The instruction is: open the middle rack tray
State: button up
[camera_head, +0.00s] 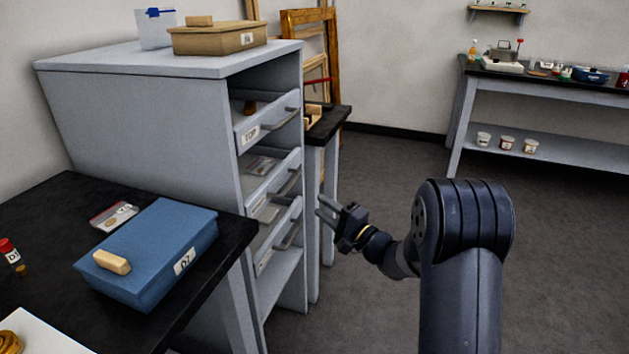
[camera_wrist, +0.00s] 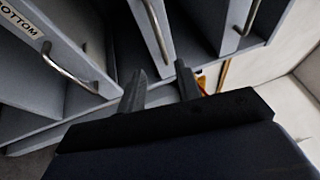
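The grey rack (camera_head: 140,110) stands at left with three stacked trays. The middle tray (camera_head: 270,181) has a bar handle on its front; it lies between the TOP tray (camera_head: 265,122) and the bottom tray (camera_head: 275,245). My gripper (camera_head: 322,206) is just right of the tray fronts. In the wrist view my gripper (camera_wrist: 160,70) is open, fingers apart with nothing clearly held. The middle handle (camera_wrist: 155,30) shows beyond the gap, its near end between the fingertips in the picture. Whether they straddle it, I cannot tell. The bottom tray's handle (camera_wrist: 72,70) is to the left.
A black-topped table (camera_head: 50,210) with a blue box (camera_head: 155,250) stands in front of the rack at left. A tan box (camera_head: 218,38) sits on the rack. Another dark table (camera_head: 330,122) stands behind it. The floor (camera_head: 380,185) at right is clear up to a far workbench (camera_head: 545,80).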

jog(key=b+x, duration=0.1)
jog(key=x, duration=1)
grip_shut()
dwell(0.5)
